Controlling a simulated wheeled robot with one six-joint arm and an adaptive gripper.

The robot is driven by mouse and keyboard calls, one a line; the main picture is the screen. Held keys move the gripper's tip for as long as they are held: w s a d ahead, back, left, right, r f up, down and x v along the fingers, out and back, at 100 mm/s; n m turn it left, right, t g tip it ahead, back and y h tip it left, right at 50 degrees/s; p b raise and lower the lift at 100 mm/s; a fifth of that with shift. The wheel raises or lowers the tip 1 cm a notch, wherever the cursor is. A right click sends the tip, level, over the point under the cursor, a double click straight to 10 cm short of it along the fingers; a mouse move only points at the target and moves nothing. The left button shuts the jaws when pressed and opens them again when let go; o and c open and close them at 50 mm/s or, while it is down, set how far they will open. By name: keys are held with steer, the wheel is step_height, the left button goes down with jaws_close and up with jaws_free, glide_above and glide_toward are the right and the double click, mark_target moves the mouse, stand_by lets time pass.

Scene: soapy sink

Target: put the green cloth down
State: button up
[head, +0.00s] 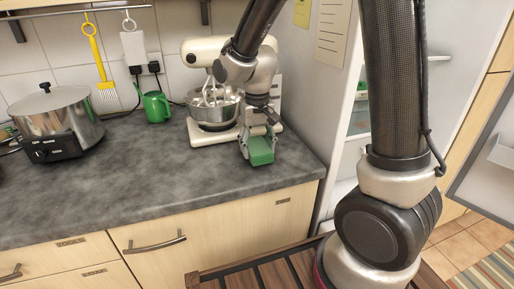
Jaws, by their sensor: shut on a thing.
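My gripper (258,141) points down over the right end of the grey counter, in front of the stand mixer. It is shut on the green cloth (261,153), which looks like a small folded block between the fingers. The cloth is at or just above the counter top; I cannot tell whether it touches. The finger parts hide some of its upper side.
The cream stand mixer (198,133) with its steel bowl (213,108) stands close behind my gripper. The counter (150,185) is bare in front. A fridge (352,125) stands right.

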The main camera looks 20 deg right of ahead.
mark_target(257, 146)
steer(key=shift+f, duration=0.35)
steer(key=shift+f, duration=0.15)
steer(key=o, duration=0.9)
step_height(257, 146, up, 12)
steer(key=s+d+r+t, duration=0.2)
steer(key=s+d+r, duration=0.1)
steer(key=s+d, duration=0.4)
steer(key=s+d+r+t, duration=0.2)
steer(key=s+d, duration=0.6)
steer(key=s, duration=0.4)
steer(key=shift+r, duration=0.5)
